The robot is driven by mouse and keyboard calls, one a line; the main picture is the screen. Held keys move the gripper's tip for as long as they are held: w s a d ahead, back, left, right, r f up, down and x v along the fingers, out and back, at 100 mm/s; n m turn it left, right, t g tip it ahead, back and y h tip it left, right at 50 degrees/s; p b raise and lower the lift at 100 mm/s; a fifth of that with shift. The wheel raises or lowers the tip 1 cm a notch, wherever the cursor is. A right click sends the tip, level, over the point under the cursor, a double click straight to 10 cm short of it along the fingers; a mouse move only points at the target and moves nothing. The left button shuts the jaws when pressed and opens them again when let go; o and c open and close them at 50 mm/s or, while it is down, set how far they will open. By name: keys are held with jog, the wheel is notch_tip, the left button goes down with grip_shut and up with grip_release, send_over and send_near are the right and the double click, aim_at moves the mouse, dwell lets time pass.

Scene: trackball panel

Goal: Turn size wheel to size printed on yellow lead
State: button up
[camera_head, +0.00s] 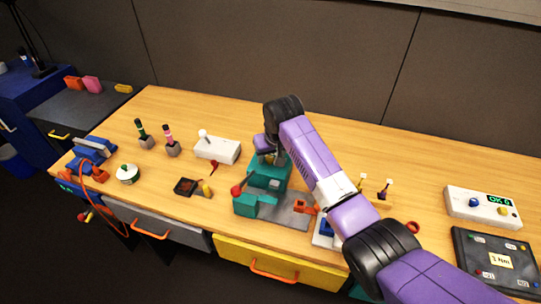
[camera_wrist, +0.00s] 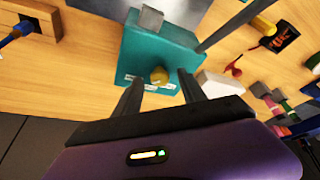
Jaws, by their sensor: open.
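A teal machine (camera_head: 268,176) stands on the wooden bench, with a grey plate in front and a red-tipped lever at its left. In the wrist view, the teal body (camera_wrist: 185,45) carries a small round brass-yellow knob (camera_wrist: 159,76) that looks like the size wheel. White label strips lie along the edge beside it, too small to read. My gripper (camera_wrist: 160,80) is open, its fingers on either side of the knob in the picture; I cannot tell whether they touch it. In the head view, my gripper (camera_head: 268,156) is over the machine's top. I cannot identify the yellow lead or its printed size.
A white box (camera_head: 217,148), a black pad (camera_head: 187,187) with a yellow piece (camera_head: 207,190), and pink and green-topped tools stand left of the machine. A white unit (camera_head: 482,207) reading "OK" and a dark panel (camera_head: 495,260) are at right. The bench behind is mostly clear.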

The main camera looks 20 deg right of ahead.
grip_shut()
jog(key=n+y, duration=0.1)
jog(key=n, duration=0.3)
jog(key=shift+d+n+g+y, duration=0.2)
jog(key=shift+n+g+y, duration=0.1)
jog(key=shift+n+y, duration=0.1)
jog(key=n+y+b, duration=0.1)
jog(key=n, duration=0.2)
jog(key=shift+w+d+f, duration=0.1)
jog(key=shift+w, duration=0.05)
jog(key=shift+n+g+b, duration=0.5)
jog(key=shift+n+b, duration=0.25)
jog(key=shift+n, duration=0.25)
jog(key=shift+y, duration=0.3)
